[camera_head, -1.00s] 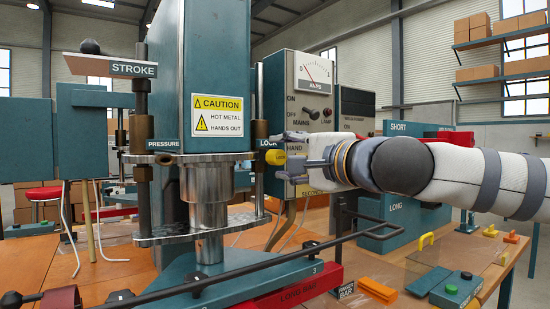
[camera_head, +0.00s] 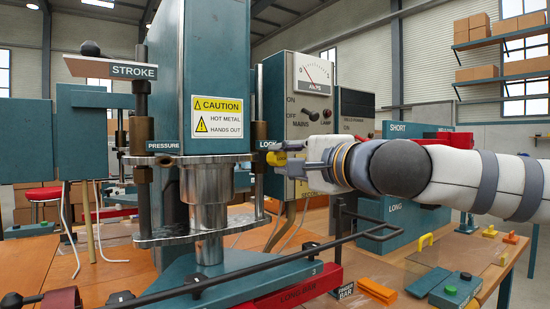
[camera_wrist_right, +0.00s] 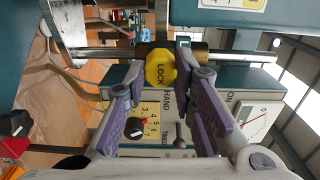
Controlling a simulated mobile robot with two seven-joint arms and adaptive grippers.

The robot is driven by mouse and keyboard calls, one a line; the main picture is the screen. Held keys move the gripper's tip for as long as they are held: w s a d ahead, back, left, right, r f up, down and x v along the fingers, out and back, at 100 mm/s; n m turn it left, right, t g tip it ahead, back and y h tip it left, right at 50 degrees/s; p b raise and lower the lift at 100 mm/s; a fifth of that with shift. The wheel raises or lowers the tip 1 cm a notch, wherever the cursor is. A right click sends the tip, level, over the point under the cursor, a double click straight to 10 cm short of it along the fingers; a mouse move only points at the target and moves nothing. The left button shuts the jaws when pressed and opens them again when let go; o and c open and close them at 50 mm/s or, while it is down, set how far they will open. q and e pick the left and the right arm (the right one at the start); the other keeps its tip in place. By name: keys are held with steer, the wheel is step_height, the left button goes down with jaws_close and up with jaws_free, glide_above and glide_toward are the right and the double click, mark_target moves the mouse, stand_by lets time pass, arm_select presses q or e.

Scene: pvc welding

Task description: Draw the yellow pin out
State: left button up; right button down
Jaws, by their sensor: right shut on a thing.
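The yellow pin (camera_head: 275,159) has a knob marked LOCK and sits at the lock bushing beside the press column. In the right wrist view its knob (camera_wrist_right: 160,69) is between the purple-padded fingertips, with a metal rod passing behind it. My right gripper (camera_head: 284,155) reaches in from the right, and its fingers are shut on the knob. In the wrist view the right gripper (camera_wrist_right: 160,82) has one finger on each side of it. The pin's shaft is hidden inside the bushing. My left gripper is not in view.
The press column (camera_head: 215,75) with its caution label stands left of the pin. The gauge control box (camera_head: 311,105) is close behind the gripper. A long dark bar (camera_head: 270,262) crosses low in front. The green-button box (camera_head: 456,288) sits on the table at right.

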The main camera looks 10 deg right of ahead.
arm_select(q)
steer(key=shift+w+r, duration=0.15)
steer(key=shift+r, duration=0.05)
arm_select(e)
steer(key=shift+s+d, duration=0.15)
steer(key=shift+s, duration=0.25)
steer(key=shift+p+v, duration=0.55)
steer(key=shift+v, duration=0.95)
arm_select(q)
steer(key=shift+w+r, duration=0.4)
arm_select(e)
steer(key=shift+x, duration=2.1)
steer(key=c, duration=1.3)
jaws_free()
